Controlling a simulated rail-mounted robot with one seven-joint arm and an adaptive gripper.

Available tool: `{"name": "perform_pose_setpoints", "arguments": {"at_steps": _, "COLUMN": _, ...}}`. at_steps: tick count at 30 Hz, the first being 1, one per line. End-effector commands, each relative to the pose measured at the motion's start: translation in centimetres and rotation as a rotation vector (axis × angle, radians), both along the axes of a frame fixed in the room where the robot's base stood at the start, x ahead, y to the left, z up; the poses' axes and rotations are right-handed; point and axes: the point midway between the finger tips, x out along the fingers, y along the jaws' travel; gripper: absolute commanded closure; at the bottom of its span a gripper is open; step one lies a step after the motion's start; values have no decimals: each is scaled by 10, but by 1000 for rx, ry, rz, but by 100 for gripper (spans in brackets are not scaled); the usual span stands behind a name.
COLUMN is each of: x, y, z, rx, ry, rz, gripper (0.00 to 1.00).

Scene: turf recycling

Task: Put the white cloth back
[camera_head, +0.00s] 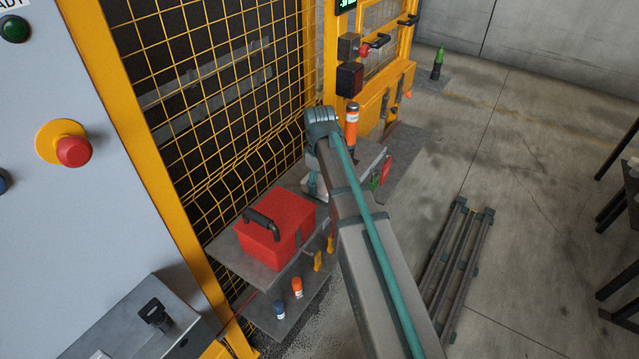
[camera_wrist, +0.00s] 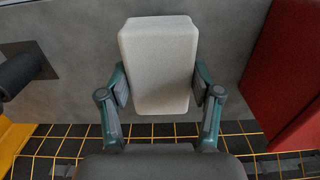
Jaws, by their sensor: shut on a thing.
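The white cloth (camera_wrist: 158,66) looks like a thick, pale block with rounded edges in the middle of the wrist view. My gripper (camera_wrist: 160,90) is shut on it, with one finger against each long side. The cloth is at or just above the grey shelf (camera_wrist: 228,62); I cannot tell whether it touches. In the head view my arm hides most of the gripper and cloth, and only a small pale patch shows beside the arm, above the shelf (camera_head: 232,247).
A red toolbox (camera_head: 277,229) stands close by on the shelf; its red side (camera_wrist: 285,70) is right of the cloth in the wrist view. A dark cylinder (camera_wrist: 20,74) is on the left. An orange-and-white can (camera_head: 351,120) stands beyond my arm. Yellow mesh (camera_head: 225,90) borders the shelf.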

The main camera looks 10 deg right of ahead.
Motion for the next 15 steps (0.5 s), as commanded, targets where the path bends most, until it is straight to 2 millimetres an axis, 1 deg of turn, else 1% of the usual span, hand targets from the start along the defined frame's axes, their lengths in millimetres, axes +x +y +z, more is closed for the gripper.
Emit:
{"name": "perform_pose_setpoints", "arguments": {"at_steps": 1, "x": -1, "y": 0, "z": -5, "rx": 0, "ry": 3, "rz": 0, "gripper": 64}}
{"name": "perform_pose_setpoints", "arguments": {"at_steps": 4, "x": -1, "y": 0, "z": -11, "rx": 0, "ry": 0, "rz": 0, "gripper": 64}}
{"name": "perform_pose_setpoints", "arguments": {"at_steps": 14, "x": -1, "y": 0, "z": -14, "rx": 0, "ry": 0, "rz": 0, "gripper": 64}}
{"name": "perform_pose_setpoints", "arguments": {"at_steps": 15, "x": -1, "y": 0, "z": -14, "rx": 0, "ry": 0, "rz": 0, "gripper": 33}}
